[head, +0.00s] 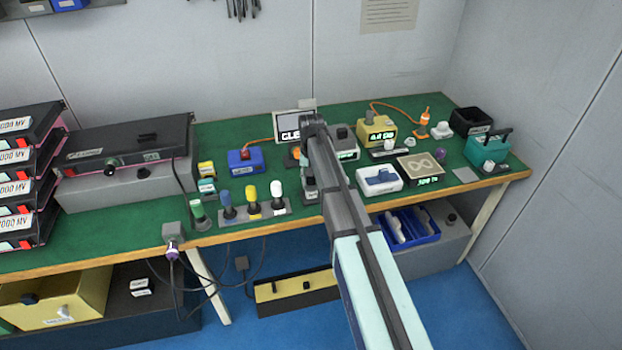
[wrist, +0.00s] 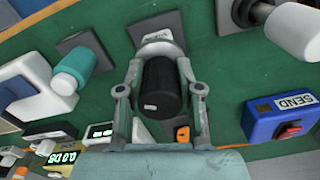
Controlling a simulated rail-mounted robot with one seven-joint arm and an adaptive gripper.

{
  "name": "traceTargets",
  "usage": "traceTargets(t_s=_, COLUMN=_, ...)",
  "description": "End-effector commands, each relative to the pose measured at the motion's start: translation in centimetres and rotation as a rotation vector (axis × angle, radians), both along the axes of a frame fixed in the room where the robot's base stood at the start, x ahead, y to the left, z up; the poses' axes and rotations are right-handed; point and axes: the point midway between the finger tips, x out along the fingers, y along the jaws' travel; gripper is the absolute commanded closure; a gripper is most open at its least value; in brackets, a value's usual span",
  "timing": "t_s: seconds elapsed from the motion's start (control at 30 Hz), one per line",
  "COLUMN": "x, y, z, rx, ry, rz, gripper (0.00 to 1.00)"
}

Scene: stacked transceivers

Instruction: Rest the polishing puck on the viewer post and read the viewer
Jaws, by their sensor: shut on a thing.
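My gripper (wrist: 160,95) is shut on the polishing puck (wrist: 160,85), which shows in the wrist view as a dark round body with a small white label between the two fingers. A pale grey rounded rim shows just beyond the puck, by a dark square plate (wrist: 150,26) with a small label. I cannot tell whether the puck touches the viewer post. In the head view the viewer screen (head: 291,121) stands near the back of the bench and shows "CLE"; my arm hides the rest. My gripper and the puck are hidden behind my arm there.
A blue box (head: 245,160) with a red button, marked SEND (wrist: 290,116) in the wrist view, stands left of my arm. Several capped tools (head: 253,199) stand in front. A yellow meter (head: 377,131) and white tray (head: 379,181) are to the right.

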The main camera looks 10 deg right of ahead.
Motion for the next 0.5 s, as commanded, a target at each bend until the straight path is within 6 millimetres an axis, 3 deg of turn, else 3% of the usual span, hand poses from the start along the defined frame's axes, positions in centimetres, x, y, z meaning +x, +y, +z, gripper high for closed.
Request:
traceTargets(t_s=0.33, x=0.0, y=0.0, z=0.1, rx=0.0, ry=0.001, rz=0.0, gripper=1.0)
traceTargets(t_s=0.5, x=0.0, y=0.0, z=1.2, rx=0.0, ry=0.0, rz=0.0, gripper=1.0)
